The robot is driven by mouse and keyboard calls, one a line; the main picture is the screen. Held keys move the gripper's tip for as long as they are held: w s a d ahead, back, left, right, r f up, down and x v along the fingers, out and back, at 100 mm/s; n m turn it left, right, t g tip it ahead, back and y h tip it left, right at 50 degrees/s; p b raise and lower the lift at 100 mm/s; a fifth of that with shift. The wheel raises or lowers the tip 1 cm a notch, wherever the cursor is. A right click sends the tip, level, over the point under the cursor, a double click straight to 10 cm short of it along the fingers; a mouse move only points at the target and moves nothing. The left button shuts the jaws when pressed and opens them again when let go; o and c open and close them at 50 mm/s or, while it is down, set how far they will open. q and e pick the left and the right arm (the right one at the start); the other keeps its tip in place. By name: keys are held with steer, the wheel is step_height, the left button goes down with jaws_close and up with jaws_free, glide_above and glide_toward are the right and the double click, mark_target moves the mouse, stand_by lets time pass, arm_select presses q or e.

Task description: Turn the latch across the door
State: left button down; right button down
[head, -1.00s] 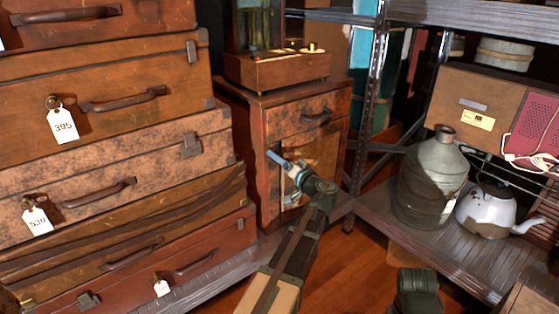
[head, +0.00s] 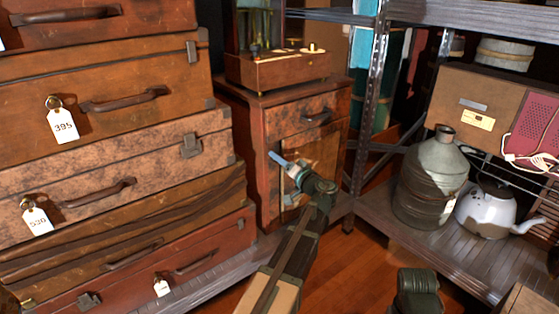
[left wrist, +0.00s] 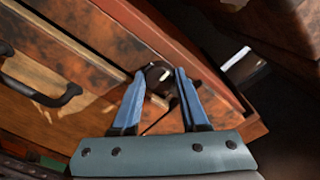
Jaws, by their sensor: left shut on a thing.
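A small wooden cabinet (head: 264,150) stands between the suitcases and the metal shelf. Its lower door (head: 322,157) looks closed under a drawer with a dark handle. My left gripper (head: 284,165) is at the left part of the door front. In the left wrist view, its two blue fingers (left wrist: 160,76) are shut on a small dark round latch (left wrist: 157,72), which sits by the door's edge. The latch is hidden behind the gripper in the head view, and its exact angle is hard to tell. My right gripper is not in view.
Stacked suitcases (head: 110,110) stand close on the left. A wooden instrument (head: 278,68) sits on the cabinet. On the right, a metal shelf (head: 385,213) holds a metal jug (head: 430,185) and a white kettle (head: 487,212). Some wooden floor (head: 350,245) is clear in front.

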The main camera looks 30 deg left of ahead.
arm_select(q)
steer(key=shift+w+d+m+g+p, duration=0.1)
steer(key=shift+m+g+p, duration=0.15)
steer(key=shift+m, duration=4.05)
steer(key=shift+w+m+g+p, duration=0.1)
steer(key=shift+m+g+p, duration=0.1)
steer(key=shift+m, duration=4.1)
steer(key=shift+s, duration=0.1)
steer(key=shift+c, duration=2.1)
jaws_free()
